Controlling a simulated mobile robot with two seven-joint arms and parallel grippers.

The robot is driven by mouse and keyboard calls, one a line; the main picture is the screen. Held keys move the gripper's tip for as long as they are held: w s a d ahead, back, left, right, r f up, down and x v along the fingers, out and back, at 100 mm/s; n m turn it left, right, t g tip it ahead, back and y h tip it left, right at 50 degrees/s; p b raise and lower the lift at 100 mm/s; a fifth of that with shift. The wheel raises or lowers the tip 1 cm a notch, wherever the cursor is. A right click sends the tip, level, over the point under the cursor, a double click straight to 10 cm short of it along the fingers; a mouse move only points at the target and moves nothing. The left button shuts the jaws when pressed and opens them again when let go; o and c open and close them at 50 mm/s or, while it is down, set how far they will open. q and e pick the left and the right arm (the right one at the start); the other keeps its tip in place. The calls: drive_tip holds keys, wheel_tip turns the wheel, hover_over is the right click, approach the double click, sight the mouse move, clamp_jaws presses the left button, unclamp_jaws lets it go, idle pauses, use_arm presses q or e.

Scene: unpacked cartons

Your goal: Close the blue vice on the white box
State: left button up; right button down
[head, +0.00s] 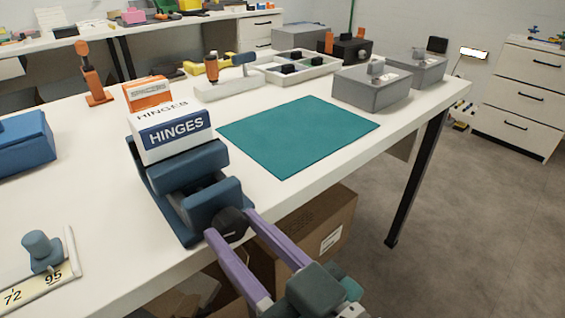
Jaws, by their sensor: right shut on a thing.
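The blue vice (187,172) stands at the table's front edge, with a dark round knob (231,226) at its near end. The white box (170,130), marked HINGES with a blue label, sits upright at the vice's far end, behind a blue jaw. The jaw hides the box's lower part, and I cannot tell whether both jaws touch it. My right gripper (231,222) reaches in from the bottom with two purple fingers, one on each side of the knob, shut on it. My left gripper is not in view.
A teal mat (298,134) lies clear to the right of the vice. An orange-and-white box (147,93) stands behind the white box. Grey boxes (372,88) stand at the back right. A blue case (22,145) and a numbered plate (40,285) are at left.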

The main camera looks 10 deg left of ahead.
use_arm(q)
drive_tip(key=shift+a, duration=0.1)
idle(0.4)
use_arm(e)
drive_tip(key=shift+c, duration=1.9)
unclamp_jaws()
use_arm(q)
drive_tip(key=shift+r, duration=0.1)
use_arm(e)
drive_tip(key=shift+s+d, duration=0.1)
drive_tip(key=shift+s+d+r, duration=0.1)
drive_tip(key=shift+s+d, duration=0.1)
drive_tip(key=shift+d, duration=0.1)
use_arm(q)
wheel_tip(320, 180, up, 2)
drive_tip(key=shift+p, duration=1.1)
use_arm(e)
drive_tip(key=v, duration=0.9)
